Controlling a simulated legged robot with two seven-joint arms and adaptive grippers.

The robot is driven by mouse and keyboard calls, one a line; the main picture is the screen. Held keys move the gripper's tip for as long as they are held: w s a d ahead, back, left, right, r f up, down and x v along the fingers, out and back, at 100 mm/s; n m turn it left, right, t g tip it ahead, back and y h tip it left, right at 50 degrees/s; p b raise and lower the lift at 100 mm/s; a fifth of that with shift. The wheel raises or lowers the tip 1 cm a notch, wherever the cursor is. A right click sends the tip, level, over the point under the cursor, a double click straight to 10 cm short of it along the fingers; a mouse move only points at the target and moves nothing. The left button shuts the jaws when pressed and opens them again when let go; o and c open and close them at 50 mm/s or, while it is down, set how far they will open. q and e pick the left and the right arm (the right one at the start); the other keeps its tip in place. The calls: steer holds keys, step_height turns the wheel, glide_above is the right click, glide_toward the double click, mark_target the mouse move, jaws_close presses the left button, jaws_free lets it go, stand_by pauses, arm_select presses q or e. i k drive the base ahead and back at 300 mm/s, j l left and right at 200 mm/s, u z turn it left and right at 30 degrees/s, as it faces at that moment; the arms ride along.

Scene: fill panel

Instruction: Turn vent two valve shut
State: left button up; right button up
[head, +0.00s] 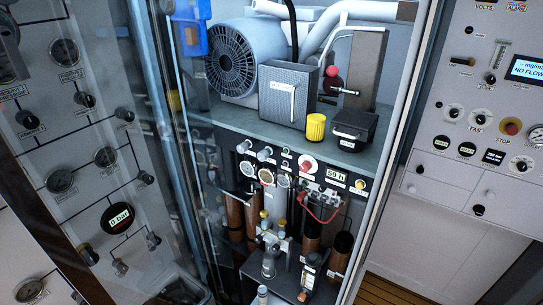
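A grey panel (75,140) on the left carries several black valve knobs joined by dark lines, with round gauges between them. Knobs show at its upper part, such as a left knob (30,121) and a middle knob (86,100). Neither of my grippers can be made out in this view.
A control panel (484,125) with a "NO FLOW" screen (527,70) is on the right.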

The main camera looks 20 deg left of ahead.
mark_target(263, 155)
steer(key=k+j+u, duration=0.1)
steer(key=u, duration=0.75)
